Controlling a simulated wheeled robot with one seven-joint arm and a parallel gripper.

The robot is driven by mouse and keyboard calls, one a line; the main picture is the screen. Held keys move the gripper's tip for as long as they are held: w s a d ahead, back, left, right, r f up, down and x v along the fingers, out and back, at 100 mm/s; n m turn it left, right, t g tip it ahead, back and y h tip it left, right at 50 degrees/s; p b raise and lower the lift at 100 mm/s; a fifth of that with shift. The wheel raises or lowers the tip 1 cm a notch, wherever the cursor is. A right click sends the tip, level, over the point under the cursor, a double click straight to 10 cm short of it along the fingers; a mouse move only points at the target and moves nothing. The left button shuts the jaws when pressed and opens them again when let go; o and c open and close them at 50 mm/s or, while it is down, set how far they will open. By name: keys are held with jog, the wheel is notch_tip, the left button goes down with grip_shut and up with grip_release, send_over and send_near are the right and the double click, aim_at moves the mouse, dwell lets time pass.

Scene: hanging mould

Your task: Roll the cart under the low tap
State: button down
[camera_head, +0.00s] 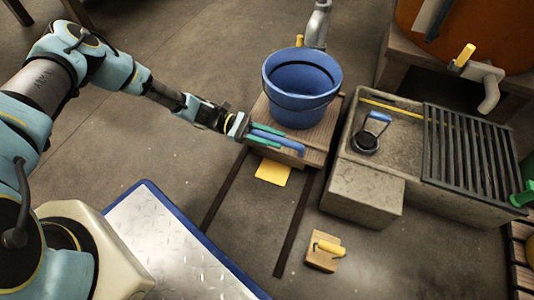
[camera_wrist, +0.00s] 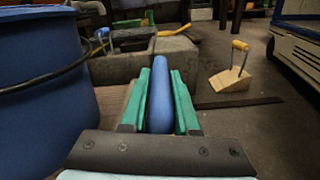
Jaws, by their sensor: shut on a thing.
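The cart (camera_head: 322,132) is a low wooden platform carrying a blue bucket (camera_head: 300,88), with a blue handle bar (camera_head: 292,146) at its near side. My gripper (camera_head: 268,137) has its green fingers shut on that bar. In the wrist view the bar (camera_wrist: 183,108) lies between the two fingers (camera_wrist: 161,85), and the bucket (camera_wrist: 38,95) fills the left. A grey tap (camera_head: 318,24) with a yellow handle stands just behind the bucket. Another grey tap (camera_head: 489,88) with a yellow lever is on the orange barrel at right. The cart's wheels are hidden.
Two dark floor strips (camera_head: 292,228) run from the cart toward the front. A wooden wedge with a yellow handle (camera_head: 322,252) lies right of them. A stone sink (camera_head: 362,192) with a black grate (camera_head: 470,150) stands close right of the cart. A yellow plate (camera_head: 272,172) lies before the cart.

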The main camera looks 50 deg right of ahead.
jog(key=shift+w+d+b, duration=0.3)
jog(key=shift+d, duration=0.5)
jog(key=shift+w+d+b, duration=0.25)
jog(key=shift+d+b, duration=0.05)
jog(key=shift+d, duration=0.45)
jog(key=shift+w+d+b, duration=0.3)
jog(key=shift+d, duration=0.5)
jog(key=shift+d, duration=0.1)
jog(key=c, duration=0.7)
grip_release()
jog(key=shift+w+a, duration=0.15)
jog(key=shift+a, duration=0.05)
jog(key=p+v, duration=0.2)
jog(key=v, duration=0.8)
jog(key=shift+w+p, duration=0.15)
jog(key=shift+p, duration=0.2)
